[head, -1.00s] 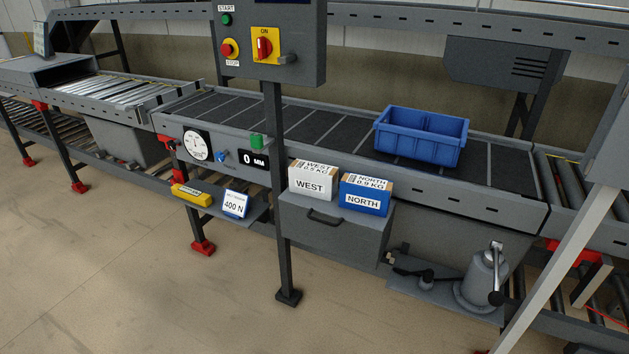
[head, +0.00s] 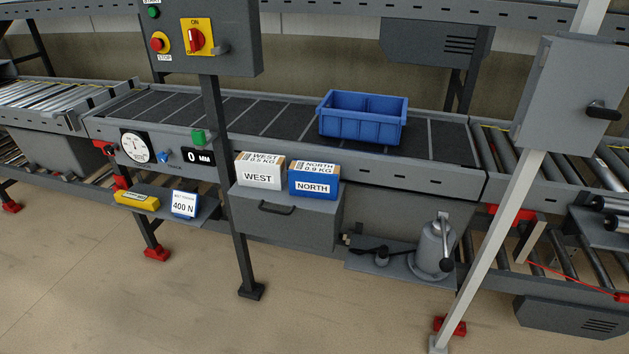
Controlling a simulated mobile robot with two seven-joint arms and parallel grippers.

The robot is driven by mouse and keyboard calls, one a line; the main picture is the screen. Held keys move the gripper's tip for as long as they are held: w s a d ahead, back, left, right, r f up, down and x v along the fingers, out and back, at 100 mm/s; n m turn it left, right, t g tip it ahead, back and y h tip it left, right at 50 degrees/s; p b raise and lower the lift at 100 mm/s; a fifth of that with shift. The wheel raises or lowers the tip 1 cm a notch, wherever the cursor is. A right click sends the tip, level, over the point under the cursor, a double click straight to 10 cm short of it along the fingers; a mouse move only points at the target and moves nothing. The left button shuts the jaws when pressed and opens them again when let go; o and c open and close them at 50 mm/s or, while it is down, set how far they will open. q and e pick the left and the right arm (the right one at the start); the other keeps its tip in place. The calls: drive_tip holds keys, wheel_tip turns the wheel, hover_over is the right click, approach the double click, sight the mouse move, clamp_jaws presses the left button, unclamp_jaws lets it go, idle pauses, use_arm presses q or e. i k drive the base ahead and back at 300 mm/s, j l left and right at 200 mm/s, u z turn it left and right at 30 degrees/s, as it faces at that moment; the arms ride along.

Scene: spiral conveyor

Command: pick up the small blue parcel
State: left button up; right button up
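The small blue parcel (head: 313,180) has a "NORTH" label on its front and a "NORTH 0.9 KG" label on top. It sits upright on the grey drawer box (head: 286,215) in front of the conveyor. A white parcel (head: 259,170) marked "WEST" stands just to its left. Neither of my grippers is in the head view.
A blue tote (head: 362,119) stands on the belt (head: 255,112) behind the parcels. The control panel post (head: 229,200) rises left of them. A slanted pale post (head: 497,240) and a jack (head: 434,248) are at right. The floor in front is clear.

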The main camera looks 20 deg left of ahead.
sight(316, 180)
drive_tip(key=i, duration=0.6)
drive_tip(key=i+l+u, duration=0.1)
drive_tip(key=i+u, duration=0.3)
drive_tip(key=i+l+u, duration=0.1)
drive_tip(key=u, duration=0.35)
drive_tip(key=i+l, duration=0.05)
drive_tip(key=i, duration=0.05)
